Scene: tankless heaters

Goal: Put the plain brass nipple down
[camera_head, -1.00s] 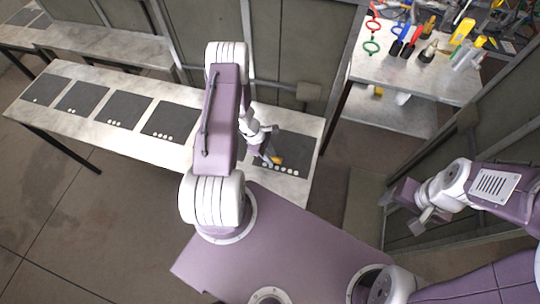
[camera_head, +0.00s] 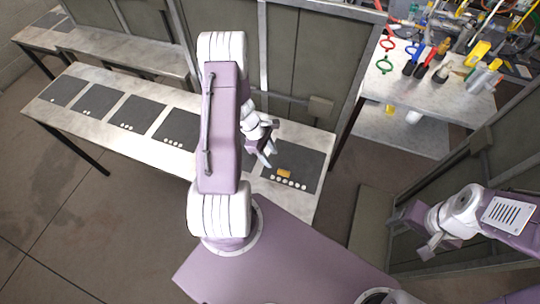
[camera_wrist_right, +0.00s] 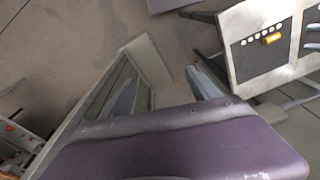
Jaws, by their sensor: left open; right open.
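The plain brass nipple (camera_head: 284,173) lies on its side on a dark mat (camera_head: 306,157) with a row of several white dots, at the right end of the long bench. It also shows on the mat in the right wrist view (camera_wrist_right: 271,39). My left gripper (camera_head: 266,158) is open and empty, just up and left of the nipple and apart from it. My right gripper (camera_head: 414,232) is open and empty, off to the right over the floor, far from the nipple.
More dark mats with dots, such as one mat (camera_head: 176,130), line the bench (camera_head: 118,140) to the left. A second table (camera_head: 440,98) at the upper right holds pliers, screwdrivers and other tools. Grey panels (camera_head: 300,60) stand behind the bench.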

